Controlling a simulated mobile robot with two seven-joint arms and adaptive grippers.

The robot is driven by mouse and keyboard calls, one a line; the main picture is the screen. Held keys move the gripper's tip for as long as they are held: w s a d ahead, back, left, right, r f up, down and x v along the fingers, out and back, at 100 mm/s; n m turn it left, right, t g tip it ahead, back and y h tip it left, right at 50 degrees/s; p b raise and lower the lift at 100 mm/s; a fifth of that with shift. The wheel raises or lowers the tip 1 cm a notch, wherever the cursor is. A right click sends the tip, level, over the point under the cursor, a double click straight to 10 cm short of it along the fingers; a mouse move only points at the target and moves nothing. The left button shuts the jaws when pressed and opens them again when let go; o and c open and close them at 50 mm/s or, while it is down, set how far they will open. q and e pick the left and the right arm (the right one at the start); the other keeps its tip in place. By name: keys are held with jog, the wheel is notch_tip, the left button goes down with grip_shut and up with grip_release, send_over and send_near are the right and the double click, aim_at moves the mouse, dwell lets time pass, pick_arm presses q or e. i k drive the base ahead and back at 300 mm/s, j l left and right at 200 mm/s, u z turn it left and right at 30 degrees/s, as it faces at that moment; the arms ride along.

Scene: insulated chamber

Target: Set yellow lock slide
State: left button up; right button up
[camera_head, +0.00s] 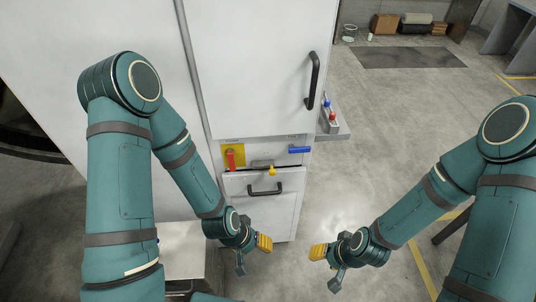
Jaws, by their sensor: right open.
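A small yellow slide knob (272,170) sits on the front of the white chamber, in the strip between the upper door and the lower drawer. My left gripper (254,257) is open and empty, below and in front of the drawer, well apart from the knob. My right gripper (325,268) is open and empty over the floor to the right of the chamber. Neither gripper touches the chamber.
A red handle (231,160) on a yellow plate and a blue handle (300,150) flank the knob. The upper door (255,65) and lower drawer (262,212) have black handles. A side shelf (334,126) juts out right. Floor between my grippers is clear.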

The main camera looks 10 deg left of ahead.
aim_at(270, 163)
jog(key=i+l+u, duration=0.1)
jog(key=l+u, duration=0.2)
jog(key=l, duration=0.35)
jog(key=l+u, duration=0.3)
jog(key=l, duration=0.35)
